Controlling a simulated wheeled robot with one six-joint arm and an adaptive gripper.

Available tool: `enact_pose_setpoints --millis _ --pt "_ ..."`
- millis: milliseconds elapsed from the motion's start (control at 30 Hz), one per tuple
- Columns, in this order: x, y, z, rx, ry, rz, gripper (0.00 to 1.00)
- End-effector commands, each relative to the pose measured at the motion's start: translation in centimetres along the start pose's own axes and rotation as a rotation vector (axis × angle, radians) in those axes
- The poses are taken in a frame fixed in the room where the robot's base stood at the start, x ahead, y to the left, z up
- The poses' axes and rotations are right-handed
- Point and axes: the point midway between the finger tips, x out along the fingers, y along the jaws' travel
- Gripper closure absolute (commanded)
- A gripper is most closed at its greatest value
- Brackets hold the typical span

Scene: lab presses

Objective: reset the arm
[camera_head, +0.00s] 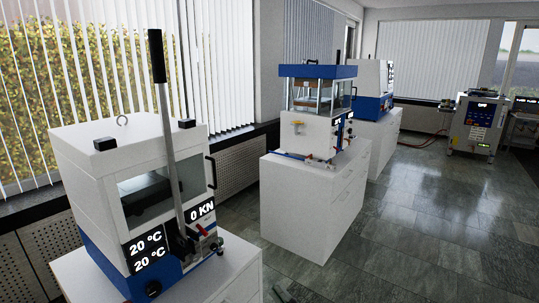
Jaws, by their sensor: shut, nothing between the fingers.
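I cannot make out my arm or gripper in the head view. A small dark shape (281,294) shows at the bottom edge, just right of the nearest cabinet. Too little of it shows to tell what it is.
A white and blue press (98,165) with an upright lever (167,120) stands near left; its displays read 20 °C and 0 KN. A second press (318,105) stands on a white cabinet (312,205), with another machine (375,85) behind. The tiled floor (425,225) is clear at right.

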Motion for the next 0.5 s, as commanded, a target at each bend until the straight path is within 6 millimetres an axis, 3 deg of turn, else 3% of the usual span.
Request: enact_pose_setpoints --millis 100,500 --pt "-4.2 -1.1 -0.6 0.045 -0.064 0.054 1.0" --pt "-16.8 -3.3 -3.9 0.18 -0.312 0.228 1.0"
